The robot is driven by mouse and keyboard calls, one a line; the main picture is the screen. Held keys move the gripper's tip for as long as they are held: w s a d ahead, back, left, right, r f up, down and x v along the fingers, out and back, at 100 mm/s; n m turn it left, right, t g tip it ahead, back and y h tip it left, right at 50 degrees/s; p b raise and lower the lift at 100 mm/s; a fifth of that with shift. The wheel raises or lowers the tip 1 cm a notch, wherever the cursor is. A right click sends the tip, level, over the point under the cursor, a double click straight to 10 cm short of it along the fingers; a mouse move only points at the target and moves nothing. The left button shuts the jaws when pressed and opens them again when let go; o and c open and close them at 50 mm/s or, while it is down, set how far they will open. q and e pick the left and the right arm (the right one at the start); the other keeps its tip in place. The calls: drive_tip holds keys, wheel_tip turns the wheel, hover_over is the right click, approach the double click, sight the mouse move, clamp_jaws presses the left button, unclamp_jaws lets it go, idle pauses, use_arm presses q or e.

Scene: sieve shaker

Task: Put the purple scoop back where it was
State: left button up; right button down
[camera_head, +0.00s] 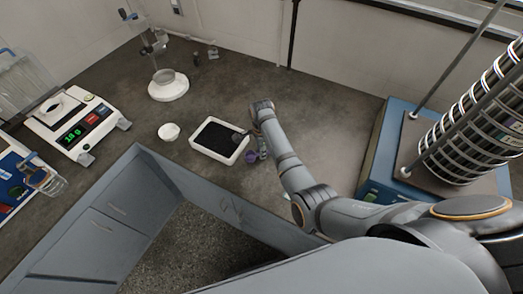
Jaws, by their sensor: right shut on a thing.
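The purple scoop (252,156) is at the right edge of a white tray (194,146) filled with dark granular material. My right arm reaches in from the right. Its gripper (247,138) is beside the tray's right rim, largely hidden by the wrist, and is shut on the purple scoop. I cannot tell whether the scoop touches the tray or the counter. My left gripper is not in view.
A small white bowl (169,131) is left of the tray. A balance (78,127) and a glass jar (46,181) are farther left. A white-based stand (168,90) is behind. The blue-based sieve shaker (385,145) is at right.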

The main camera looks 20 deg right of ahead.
drive_tip(key=shift+f, duration=0.45)
drive_tip(key=c, duration=1.1)
unclamp_jaws()
wheel_tip(320, 180, up, 12)
